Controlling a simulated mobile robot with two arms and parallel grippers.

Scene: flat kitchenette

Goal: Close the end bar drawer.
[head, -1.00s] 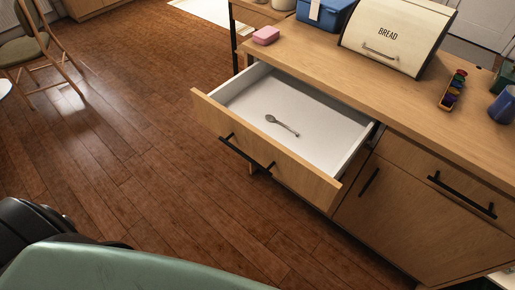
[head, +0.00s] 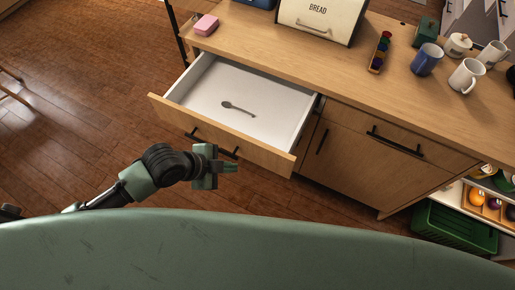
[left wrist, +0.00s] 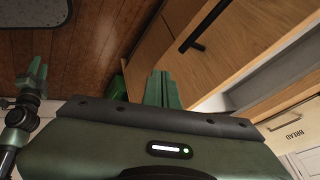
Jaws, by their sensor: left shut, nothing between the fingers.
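The end bar drawer (head: 268,142) stands pulled well out from the counter in the head view. Its inside is white, and a spoon (head: 238,108) lies in it. A black bar handle (head: 192,133) runs along its wooden front, partly hidden by my left gripper (head: 231,168). That gripper is shut and empty, in front of the drawer front near its lower edge; I cannot tell whether it touches. In the left wrist view its green fingers (left wrist: 162,88) are together. Another green gripper, my right one (left wrist: 36,74), shows at the left there; its opening is unclear.
On the counter (head: 345,88) are a pink block (head: 206,25), a bread box (head: 318,18), a tray of coloured items (head: 380,52) and mugs (head: 427,60). A closed cupboard (head: 345,155) is right of the drawer. A green crate (head: 455,228) stands lower right.

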